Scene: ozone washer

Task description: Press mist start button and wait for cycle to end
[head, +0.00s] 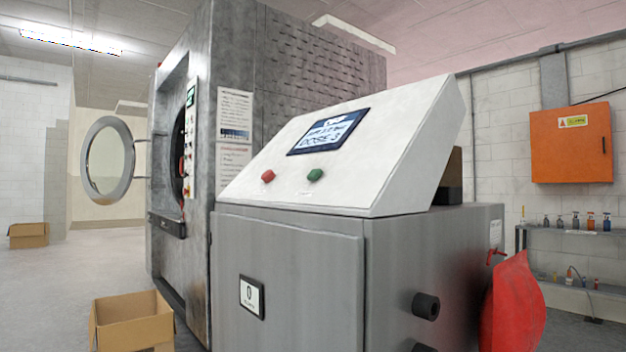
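A grey cabinet (285,270) with a sloped white control panel (385,150) stands in front of me in the head view. The panel carries a dark-framed screen (328,131) whose large line reads "DOSE 3"; its smaller text is hard to read. Below the screen are a red button (268,176) on the left and a green button (315,175) on the right. Any label marking mist start is too small to read. Behind stands a large metal washer (290,60) with its round door (108,160) swung open to the left. Neither of my grippers is in view.
An open cardboard box (130,320) sits on the floor at front left, another box (28,235) farther back. A red bag-like object (513,305) rests by the cabinet's right side. An orange wall box (571,143) hangs above a shelf of small bottles (575,232).

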